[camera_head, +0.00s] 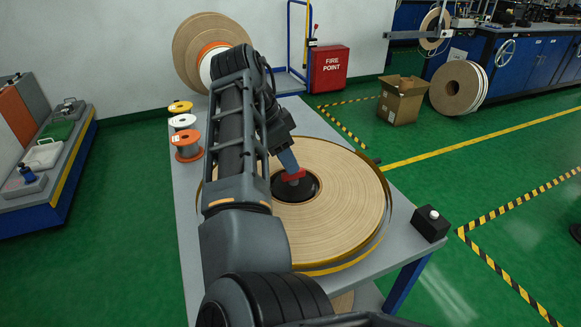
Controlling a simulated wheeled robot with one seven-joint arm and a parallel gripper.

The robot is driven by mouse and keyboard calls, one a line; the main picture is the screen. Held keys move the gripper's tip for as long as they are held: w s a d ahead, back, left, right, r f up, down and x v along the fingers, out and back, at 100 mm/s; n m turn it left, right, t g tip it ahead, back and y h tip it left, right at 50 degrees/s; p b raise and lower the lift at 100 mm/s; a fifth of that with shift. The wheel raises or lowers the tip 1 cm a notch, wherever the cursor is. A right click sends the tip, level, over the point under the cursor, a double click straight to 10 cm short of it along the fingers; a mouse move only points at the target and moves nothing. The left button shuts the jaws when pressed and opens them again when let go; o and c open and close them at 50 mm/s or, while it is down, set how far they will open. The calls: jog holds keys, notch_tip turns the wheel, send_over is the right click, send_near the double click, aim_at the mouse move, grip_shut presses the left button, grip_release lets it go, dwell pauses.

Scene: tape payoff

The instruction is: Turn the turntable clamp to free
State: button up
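The turntable (350,257) stands on a grey table and carries a wide flat roll of tan tape (345,200). A dark round hub (307,190) sits at the roll's centre. A small red part (293,175), which looks like the clamp, is on top of the hub. My arm reaches over the table from the front, and my gripper (290,165) is down at the red part, seemingly touching it. Its fingers are too small and hidden to tell whether they are open or shut. My arm covers the left part of the roll.
A black box with a white button (431,223) sits at the table's right corner. Several small spools (188,145) stand at the left edge. Large tan rolls (195,45) stand at the back. A cardboard box (402,100) is on the floor. Green floor is free to the right.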

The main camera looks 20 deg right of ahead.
aim_at(293, 177)
jog(key=shift+x, duration=1.75)
grip_shut()
